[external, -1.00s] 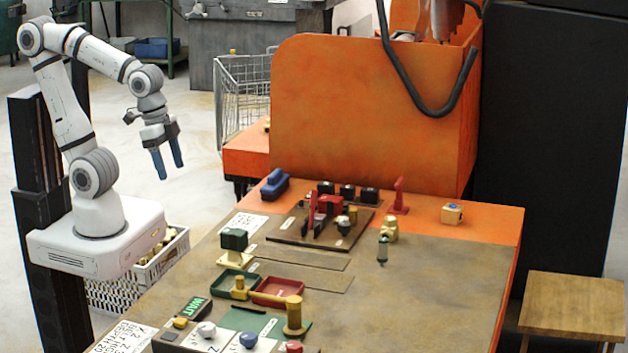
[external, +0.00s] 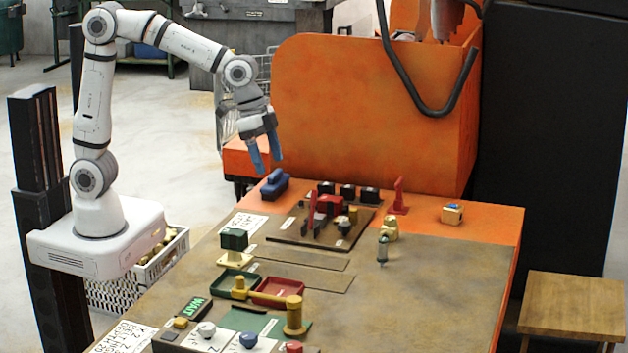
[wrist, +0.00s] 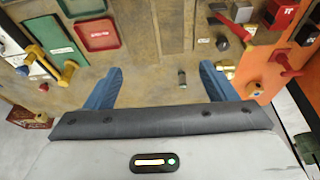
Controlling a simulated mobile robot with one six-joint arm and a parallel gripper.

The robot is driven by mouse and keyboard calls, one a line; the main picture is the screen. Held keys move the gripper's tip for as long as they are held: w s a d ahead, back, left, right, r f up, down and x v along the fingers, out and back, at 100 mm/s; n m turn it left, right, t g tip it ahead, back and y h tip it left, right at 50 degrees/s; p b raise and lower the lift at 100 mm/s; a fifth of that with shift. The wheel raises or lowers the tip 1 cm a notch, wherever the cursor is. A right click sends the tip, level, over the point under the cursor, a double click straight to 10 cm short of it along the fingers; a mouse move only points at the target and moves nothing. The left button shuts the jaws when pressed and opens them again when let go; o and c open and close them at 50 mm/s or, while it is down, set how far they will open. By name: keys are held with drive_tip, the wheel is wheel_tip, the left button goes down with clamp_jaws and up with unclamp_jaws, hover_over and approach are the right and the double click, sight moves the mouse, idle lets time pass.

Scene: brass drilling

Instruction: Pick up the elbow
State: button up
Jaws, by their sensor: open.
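A small brass fitting (external: 389,229), which looks like the elbow, stands on the table right of the dark fixture board. It also shows in the wrist view (wrist: 226,69), just right of the right finger's tip; its exact shape is too small to tell. My gripper (external: 266,163) is open and empty, with blue fingers pointing down, high over the table's far left part near the blue object.
A small grey-green cylinder (external: 383,251) stands right beside the brass fitting. Trays, including a red one (external: 277,291), lie nearer. The table's right side is clear.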

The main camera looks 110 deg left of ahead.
drive_tip(key=w+a+f, duration=0.4)
drive_tip(key=w+a, duration=0.1)
drive_tip(key=w, duration=0.2)
drive_tip(key=w+a+f, duration=0.3)
drive_tip(key=w+a, duration=0.2)
drive_tip(key=w, duration=0.2)
hover_over(385, 219)
drive_tip(key=s, duration=0.3)
wheel_tip(385, 219, down, 8)
drive_tip(key=shift+t, duration=0.4)
drive_tip(key=shift+w+p+x, duration=0.15)
drive_tip(key=shift+p+x, duration=0.45)
drive_tip(key=shift+x, duration=1.5)
drive_tip(key=shift+w+p+x, duration=0.15)
drive_tip(key=shift+p+x, duration=0.45)
drive_tip(key=shift+x, duration=1.55)
drive_tip(key=shift+a+r, duration=0.1)
drive_tip(key=shift+r, duration=0.05)
drive_tip(key=c, duration=1.5)
